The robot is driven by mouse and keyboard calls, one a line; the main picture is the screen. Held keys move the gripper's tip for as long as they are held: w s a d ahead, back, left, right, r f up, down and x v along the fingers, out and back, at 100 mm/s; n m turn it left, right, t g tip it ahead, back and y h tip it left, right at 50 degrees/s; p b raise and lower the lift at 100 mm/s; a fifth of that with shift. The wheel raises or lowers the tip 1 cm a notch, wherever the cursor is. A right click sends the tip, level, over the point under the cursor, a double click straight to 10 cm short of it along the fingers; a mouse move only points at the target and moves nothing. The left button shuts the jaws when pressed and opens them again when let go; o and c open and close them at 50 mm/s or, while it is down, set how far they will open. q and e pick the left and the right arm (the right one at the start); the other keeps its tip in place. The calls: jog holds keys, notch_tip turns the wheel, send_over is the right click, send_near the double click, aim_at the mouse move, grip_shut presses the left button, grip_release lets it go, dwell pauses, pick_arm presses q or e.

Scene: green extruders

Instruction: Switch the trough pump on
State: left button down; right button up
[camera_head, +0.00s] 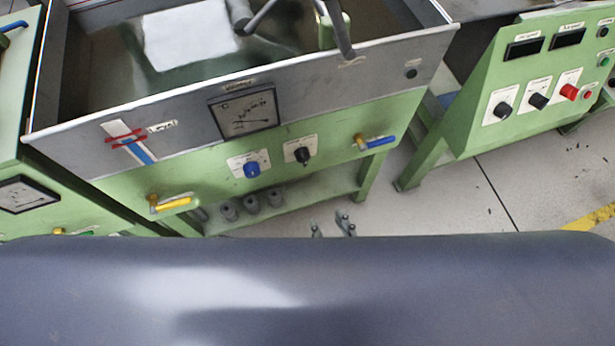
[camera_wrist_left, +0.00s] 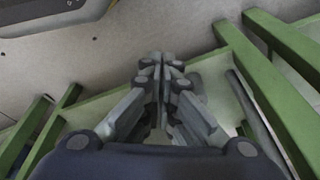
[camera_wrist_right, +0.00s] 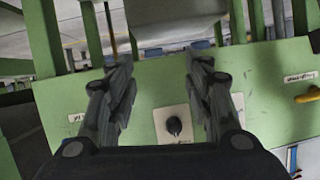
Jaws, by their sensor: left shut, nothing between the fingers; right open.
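The trough's green front panel (camera_head: 335,128) carries a blue knob (camera_head: 251,169) and a black knob (camera_head: 303,155), each on a white plate. Their labels are too small to read, so I cannot tell which one is the pump's. My right gripper (camera_head: 333,223) is open and empty, in front of and below the panel. In the right wrist view, a black knob (camera_wrist_right: 173,125) shows between its spread fingers (camera_wrist_right: 160,72), apart from them. My left gripper (camera_wrist_left: 158,62) is shut and empty, pointing at green frame legs; it is out of the head view.
A yellow handle (camera_head: 175,204) and a blue handle (camera_head: 377,142) stick out from the panel. A dial gauge (camera_head: 246,113) sits above the knobs. A sloped control console (camera_head: 535,80) stands at right. The floor (camera_head: 450,205) between is clear.

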aim_at(306, 163)
notch_tip(306, 163, up, 10)
jog(key=w+a+m+t+b, duration=0.2)
jog(key=t+b, duration=0.2)
jog(key=b, duration=0.2)
pick_arm(q)
notch_tip(306, 163, up, 6)
jog(key=w+b, duration=0.1)
jog(key=w, duration=0.1)
jog(key=shift+w+t, duration=0.2)
jog(key=shift+t, duration=0.2)
pick_arm(e)
jog(key=shift+y, duration=0.4)
jog(key=x, duration=0.3)
jog(key=r+x, duration=0.1)
jog(key=x, duration=0.6)
jog(key=shift+w+d+r, duration=0.1)
jog(key=shift+w+r, duration=0.05)
jog(key=shift+w, duration=0.05)
pick_arm(q)
jog(key=shift+d+r, duration=0.1)
jog(key=shift+r, duration=0.05)
pick_arm(e)
jog(key=c, duration=1)
